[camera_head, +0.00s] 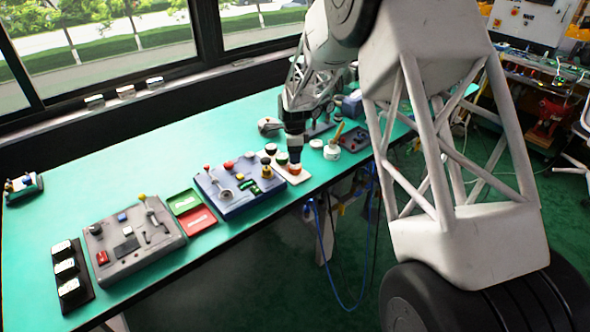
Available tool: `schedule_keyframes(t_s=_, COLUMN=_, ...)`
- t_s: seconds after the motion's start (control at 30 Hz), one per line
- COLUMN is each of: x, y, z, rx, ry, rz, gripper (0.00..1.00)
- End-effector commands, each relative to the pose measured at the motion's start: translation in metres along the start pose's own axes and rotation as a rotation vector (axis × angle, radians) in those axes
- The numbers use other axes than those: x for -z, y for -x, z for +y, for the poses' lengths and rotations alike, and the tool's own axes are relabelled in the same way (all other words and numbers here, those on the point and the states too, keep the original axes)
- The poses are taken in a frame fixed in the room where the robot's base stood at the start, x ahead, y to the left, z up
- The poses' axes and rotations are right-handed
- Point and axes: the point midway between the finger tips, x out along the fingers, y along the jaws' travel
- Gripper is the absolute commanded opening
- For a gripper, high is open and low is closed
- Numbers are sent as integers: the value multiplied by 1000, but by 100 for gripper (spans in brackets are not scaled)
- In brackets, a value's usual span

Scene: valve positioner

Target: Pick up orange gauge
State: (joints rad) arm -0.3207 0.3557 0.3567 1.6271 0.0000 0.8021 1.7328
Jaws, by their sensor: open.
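The orange gauge (295,170) is a small round piece on a pale tray (303,178) near the table's front edge. A dark green-topped gauge (281,158) and a dark-topped gauge (270,148) stand in a row behind it on the same tray. My gripper (294,158) is black and points down, directly over the orange gauge in this view. It is open. The fingers are too small to tell whether they touch the gauge or stay just above it.
A blue-grey control box (235,204) with levers stands left of the tray. Green and red bins (197,220), a grey control box (128,252) and a black rack (72,292) lie further left. A white round container (332,151) holding a yellow-handled tool stands to the right.

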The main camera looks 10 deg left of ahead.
Motion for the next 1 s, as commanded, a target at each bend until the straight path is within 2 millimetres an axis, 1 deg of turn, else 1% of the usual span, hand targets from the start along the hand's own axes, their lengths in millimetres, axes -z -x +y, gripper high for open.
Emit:
schedule_keyframes(t_s=0.1, x=0, y=-11, z=0, rx=-1, ry=0, rz=0, gripper=65)
schedule_keyframes(t_s=0.2, x=0, y=-17, z=0, rx=0, ry=0, rz=0, gripper=65)
schedule_keyframes(t_s=0.57, x=0, y=-19, z=0, rx=0, ry=1, rz=0, gripper=65)
schedule_keyframes(t_s=0.67, x=0, y=-23, z=0, rx=-1, ry=1, rz=0, gripper=65)
schedule_keyframes(t_s=0.87, x=-1, y=-40, z=0, rx=-1, ry=1, rz=0, gripper=65)
schedule_keyframes(t_s=1.0, x=-2, y=-57, z=0, rx=-2, ry=1, rz=0, gripper=65)
